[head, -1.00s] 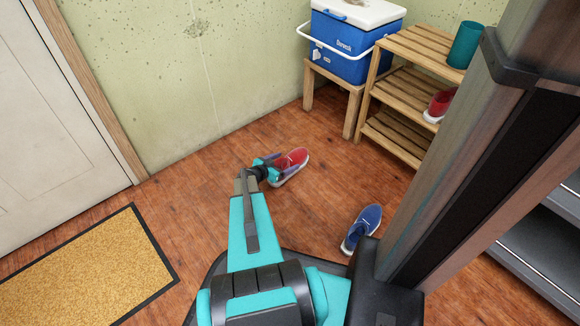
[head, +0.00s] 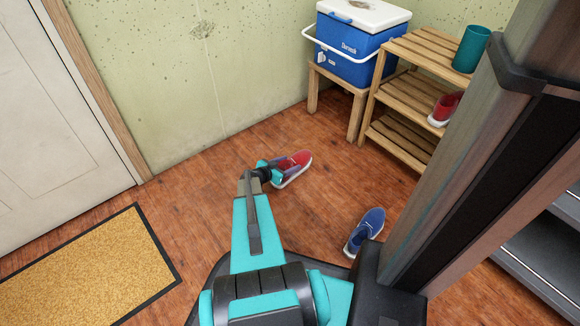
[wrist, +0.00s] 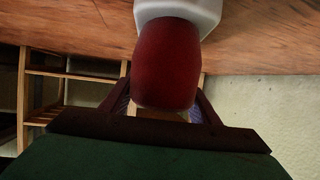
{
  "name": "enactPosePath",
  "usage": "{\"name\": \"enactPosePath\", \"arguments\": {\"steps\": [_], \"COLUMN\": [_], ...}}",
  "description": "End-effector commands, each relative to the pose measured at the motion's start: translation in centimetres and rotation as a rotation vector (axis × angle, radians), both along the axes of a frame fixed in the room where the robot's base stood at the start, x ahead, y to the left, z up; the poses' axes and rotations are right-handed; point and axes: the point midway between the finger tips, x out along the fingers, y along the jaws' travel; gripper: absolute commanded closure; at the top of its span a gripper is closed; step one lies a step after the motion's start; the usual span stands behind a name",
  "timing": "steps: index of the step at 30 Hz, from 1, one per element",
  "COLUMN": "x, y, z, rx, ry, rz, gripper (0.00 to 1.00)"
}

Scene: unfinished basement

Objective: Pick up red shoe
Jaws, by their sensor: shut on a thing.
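A red shoe (head: 294,166) with a white sole is near the middle of the head view, over the wooden floor. My gripper (head: 277,171) is at its left end and is shut on it. In the wrist view the red shoe (wrist: 168,65) fills the space between the two fingers of my gripper (wrist: 165,108), with its pale sole at the top. Whether the sole touches the floor is hard to tell. A second red shoe (head: 446,108) lies on the middle shelf of the wooden rack, partly hidden by my column.
A blue shoe (head: 366,228) lies on the floor to the right. A wooden rack (head: 398,139) with a teal cup (head: 470,47) and a blue cooler (head: 350,50) on a stool stand at the back right. A yellow mat (head: 90,270) lies left. Floor near the wall is clear.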

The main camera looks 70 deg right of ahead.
Motion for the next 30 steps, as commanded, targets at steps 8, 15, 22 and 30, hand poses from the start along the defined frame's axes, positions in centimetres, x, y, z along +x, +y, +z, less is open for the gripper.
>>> {"name": "enactPosePath", "arguments": {"steps": [8, 15, 22, 30], "x": [0.0, -0.8, -2.7, -5.1], "y": [0.0, 1.3, 4.6, 8.7], "z": [1.9, 3.9, 4.3, 4.7], "rx": [-0.001, 0.001, 0.0, 0.001], "ry": [0.002, 0.003, 0.002, 0.002], "rz": [0.0, 0.0, 0.0, 0.0], "gripper": [0.89, 0.89, 0.89, 0.89]}}
